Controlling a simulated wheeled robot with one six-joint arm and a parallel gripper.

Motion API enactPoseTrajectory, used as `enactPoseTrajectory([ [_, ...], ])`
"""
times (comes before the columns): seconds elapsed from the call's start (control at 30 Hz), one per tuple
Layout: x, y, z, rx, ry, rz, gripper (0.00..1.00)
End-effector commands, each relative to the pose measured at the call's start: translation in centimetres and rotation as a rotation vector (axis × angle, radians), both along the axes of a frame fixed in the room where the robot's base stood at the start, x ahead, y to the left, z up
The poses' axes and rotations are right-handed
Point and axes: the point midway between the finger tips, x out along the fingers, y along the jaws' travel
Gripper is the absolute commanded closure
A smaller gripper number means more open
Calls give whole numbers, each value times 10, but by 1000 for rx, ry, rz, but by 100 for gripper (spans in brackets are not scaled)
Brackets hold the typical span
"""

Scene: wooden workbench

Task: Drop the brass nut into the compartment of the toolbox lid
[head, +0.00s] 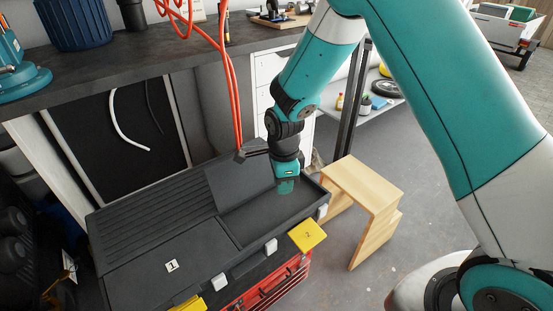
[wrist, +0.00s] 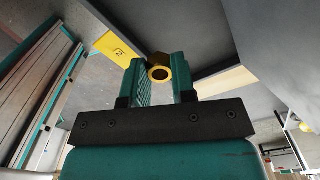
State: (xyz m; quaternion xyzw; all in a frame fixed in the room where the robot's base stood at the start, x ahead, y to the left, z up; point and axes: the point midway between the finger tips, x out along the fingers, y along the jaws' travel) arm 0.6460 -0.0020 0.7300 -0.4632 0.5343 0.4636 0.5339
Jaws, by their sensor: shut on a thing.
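The brass nut (wrist: 159,73) is held between the teal fingertips of my gripper (wrist: 160,76) in the wrist view, its hole facing the camera. The dark grey toolbox lid (head: 140,225) is in the lower middle of the head view. Its right compartment (head: 258,218) is open, with a dark flap (head: 236,188) behind it. My gripper (head: 286,187) points down over the right part of this compartment. Its height above the floor of the compartment is hard to tell. The nut cannot be made out in the head view.
A cover labelled 1 (head: 172,266) closes the left side of the lid. A yellow tab labelled 2 (head: 308,235) sticks out at the front right. A wooden step stool (head: 362,190) stands close to the right. Red coiled hose (head: 228,80) hangs behind the toolbox.

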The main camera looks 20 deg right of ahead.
Motion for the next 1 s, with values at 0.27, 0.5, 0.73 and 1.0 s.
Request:
enactPoseTrajectory([
  [0.27,1,2,-13,0,0,-49,99],
  [0.5,1,2,-44,0,0,-47,99],
  [0.73,1,3,-60,0,-1,-45,99],
  [1.0,1,2,-58,0,-1,-45,73],
])
